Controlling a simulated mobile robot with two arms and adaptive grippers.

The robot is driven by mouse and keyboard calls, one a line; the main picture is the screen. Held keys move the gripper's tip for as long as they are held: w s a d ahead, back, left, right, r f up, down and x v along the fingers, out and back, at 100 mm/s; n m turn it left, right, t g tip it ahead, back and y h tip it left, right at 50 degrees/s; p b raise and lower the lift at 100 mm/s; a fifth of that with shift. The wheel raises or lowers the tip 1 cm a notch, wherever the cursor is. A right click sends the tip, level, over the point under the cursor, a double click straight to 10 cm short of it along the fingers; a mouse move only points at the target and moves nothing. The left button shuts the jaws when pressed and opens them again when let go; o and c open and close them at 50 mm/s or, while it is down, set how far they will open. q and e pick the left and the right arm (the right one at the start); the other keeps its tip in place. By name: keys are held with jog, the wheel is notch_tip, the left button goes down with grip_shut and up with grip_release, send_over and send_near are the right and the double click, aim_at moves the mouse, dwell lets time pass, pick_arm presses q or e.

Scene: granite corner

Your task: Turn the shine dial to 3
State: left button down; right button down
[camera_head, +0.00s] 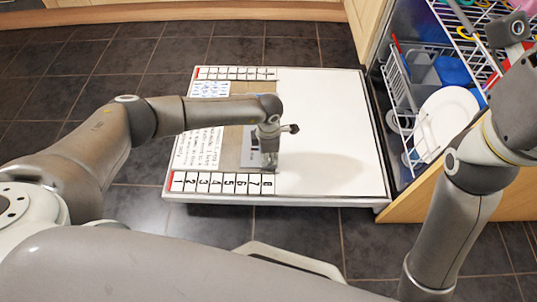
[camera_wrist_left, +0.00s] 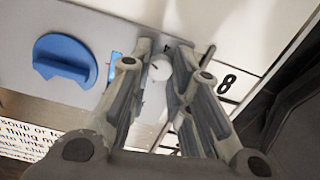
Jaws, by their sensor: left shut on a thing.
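My left gripper (camera_head: 268,160) is over the grey panel (camera_head: 232,150) on the open white door. In the left wrist view, the gripper (camera_wrist_left: 165,85) has its fingers on both sides of a small round white dial (camera_wrist_left: 159,68) and is shut on it. The dial has a small dark mark on its face, and a dark figure like a 4 is printed just above it. I cannot read a name for the dial. A larger blue knob (camera_wrist_left: 64,60) sits to the left, apart from the fingers. My right gripper (camera_head: 507,30) is at the upper right, far from the panel.
The open door (camera_head: 335,130) has number strips (camera_head: 222,183) along two edges and a printed text sheet (camera_head: 197,150). A dish rack (camera_head: 395,75) with a white plate (camera_head: 448,115) stands to the right. The door's right half is bare.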

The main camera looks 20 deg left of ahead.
dwell(0.4)
pick_arm(q)
jog(key=c, duration=1.3)
grip_release()
jog(key=shift+r, duration=0.2)
notch_tip(320, 180, up, 12)
jog(key=shift+f, duration=0.15)
jog(key=shift+s+f, duration=0.1)
